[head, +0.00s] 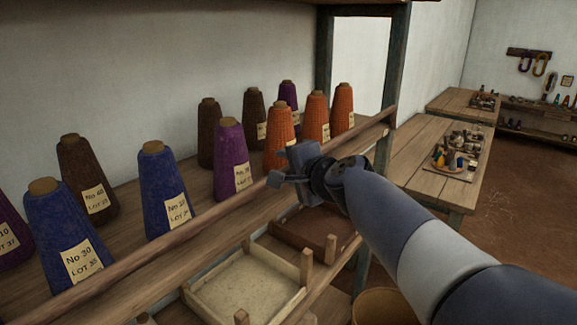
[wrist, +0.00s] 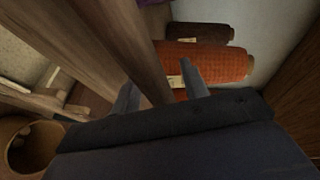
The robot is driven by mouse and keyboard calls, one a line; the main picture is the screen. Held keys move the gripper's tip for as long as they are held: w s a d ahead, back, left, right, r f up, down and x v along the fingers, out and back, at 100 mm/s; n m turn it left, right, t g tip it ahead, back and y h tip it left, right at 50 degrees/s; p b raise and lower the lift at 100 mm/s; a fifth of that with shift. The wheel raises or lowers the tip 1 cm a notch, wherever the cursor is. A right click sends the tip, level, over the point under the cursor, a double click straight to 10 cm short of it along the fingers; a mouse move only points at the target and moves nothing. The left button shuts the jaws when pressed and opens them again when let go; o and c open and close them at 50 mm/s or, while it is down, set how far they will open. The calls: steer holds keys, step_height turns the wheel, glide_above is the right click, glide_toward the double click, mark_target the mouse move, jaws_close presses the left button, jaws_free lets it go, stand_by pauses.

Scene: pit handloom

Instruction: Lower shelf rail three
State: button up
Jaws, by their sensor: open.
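A long brown wooden rail (head: 130,258) runs along the front of the cone shelf, from lower left to the post at upper right, raised above the shelf board. No number shows on it. My gripper (head: 277,180) is at the rail, right of its middle. In the wrist view, the rail (wrist: 132,55) passes between the two open fingers of my gripper (wrist: 160,88). I cannot tell whether either finger touches it. My gripper and arm hide a short stretch of the rail in the head view.
Blue, brown, purple and orange yarn cones stand behind the rail, such as a blue cone (head: 165,190) and an orange cone (head: 279,138). Below are a pale wooden tray (head: 205,303) and a round bin (head: 383,306). A dark post (head: 396,60) stands beyond my gripper. Tables are at right.

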jaws_close()
stand_by(0.5)
